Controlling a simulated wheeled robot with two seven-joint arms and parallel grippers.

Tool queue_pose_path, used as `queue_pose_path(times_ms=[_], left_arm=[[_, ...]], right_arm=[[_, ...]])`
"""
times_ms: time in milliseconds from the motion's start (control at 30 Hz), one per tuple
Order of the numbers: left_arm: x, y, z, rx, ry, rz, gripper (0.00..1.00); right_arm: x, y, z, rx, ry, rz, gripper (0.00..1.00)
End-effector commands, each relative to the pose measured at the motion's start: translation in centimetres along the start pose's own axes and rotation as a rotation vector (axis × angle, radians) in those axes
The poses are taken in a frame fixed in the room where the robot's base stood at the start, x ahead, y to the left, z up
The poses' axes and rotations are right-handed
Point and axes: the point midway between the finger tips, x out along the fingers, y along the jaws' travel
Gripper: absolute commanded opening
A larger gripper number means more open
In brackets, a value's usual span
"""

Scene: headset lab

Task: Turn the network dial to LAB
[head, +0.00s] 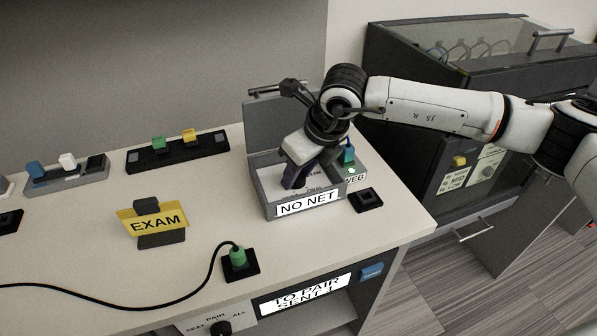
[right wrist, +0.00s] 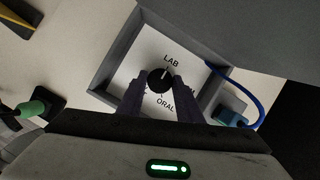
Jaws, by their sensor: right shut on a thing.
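The network dial (right wrist: 161,80) is a round black knob on a white plate inside an open grey box (head: 262,195); the box also shows in the right wrist view (right wrist: 102,78). LAB is printed above the dial there and ORAL below it; a word at the right is partly covered. A light mark on the knob seems to point towards LAB. A sign on the box front (head: 308,201) reads NO NET. My right gripper (head: 292,184) reaches down into the box, its fingers (right wrist: 152,92) shut on the dial's sides, hiding it in the head view. My left gripper is out of view.
The box's raised grey lid (head: 272,122) stands behind my right gripper. A green-blue plug (head: 347,155) and a black socket (head: 366,199) are right of the box. A yellow EXAM sign (head: 154,220) and a green plug with black cable (head: 238,257) are to the left.

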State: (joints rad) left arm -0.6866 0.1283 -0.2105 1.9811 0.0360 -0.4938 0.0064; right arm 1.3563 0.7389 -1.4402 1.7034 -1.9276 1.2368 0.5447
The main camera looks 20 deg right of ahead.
Motion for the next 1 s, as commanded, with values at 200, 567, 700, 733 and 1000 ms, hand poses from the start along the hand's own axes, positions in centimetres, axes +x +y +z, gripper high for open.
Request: queue_pose_path(times_ms=[200,567,700,733,1000], left_arm=[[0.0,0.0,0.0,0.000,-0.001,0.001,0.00],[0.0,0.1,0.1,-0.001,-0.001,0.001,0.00],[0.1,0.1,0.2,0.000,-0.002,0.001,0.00],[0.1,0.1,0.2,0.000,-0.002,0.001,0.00],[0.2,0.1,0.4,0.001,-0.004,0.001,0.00]], right_arm=[[-0.1,0.0,0.1,-0.001,-0.002,-0.001,0.50],[-1.6,-0.1,0.1,0.000,-0.004,-0.002,0.50],[-4.3,-0.1,0.2,-0.001,-0.007,-0.002,0.50],[-4.9,-0.1,0.1,-0.001,-0.005,-0.002,0.50],[-9.3,0.0,0.1,0.000,-0.004,-0.001,0.50]])
